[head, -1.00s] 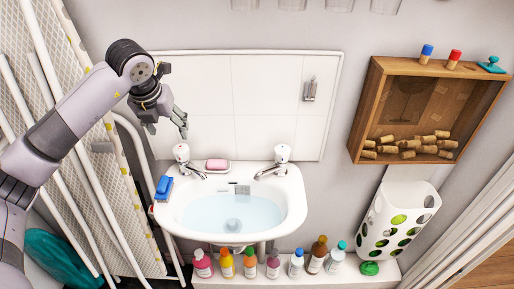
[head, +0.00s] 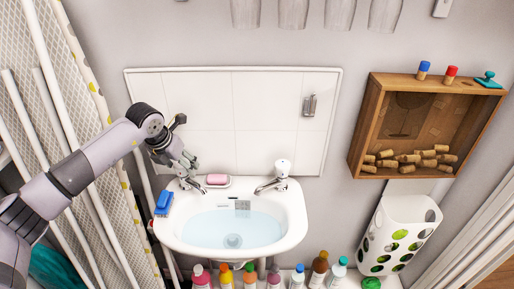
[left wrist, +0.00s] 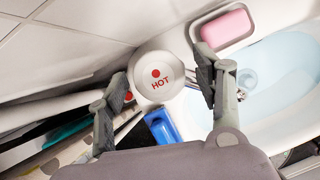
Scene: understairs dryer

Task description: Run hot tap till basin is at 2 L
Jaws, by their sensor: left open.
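The white basin (head: 173,237) holds a pool of pale blue water (head: 215,230) with the drain visible under it. The hot tap (left wrist: 157,80) has a white round top with a red dot and the word HOT in the left wrist view. In the head view the hot tap's spout (head: 199,187) shows at the basin's back left, its top hidden by my gripper. My left gripper (head: 191,172) is open, and its fingers (left wrist: 154,82) stand on either side of the tap top. Contact cannot be told. The cold-side tap (head: 281,172) stands at the back right. My right gripper is not in view.
Pink soap (head: 217,179) lies in a dish between the taps. A blue brush (head: 164,202) lies on the left rim. Several bottles (head: 249,274) stand below the basin. An ironing board (head: 85,110) leans at left.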

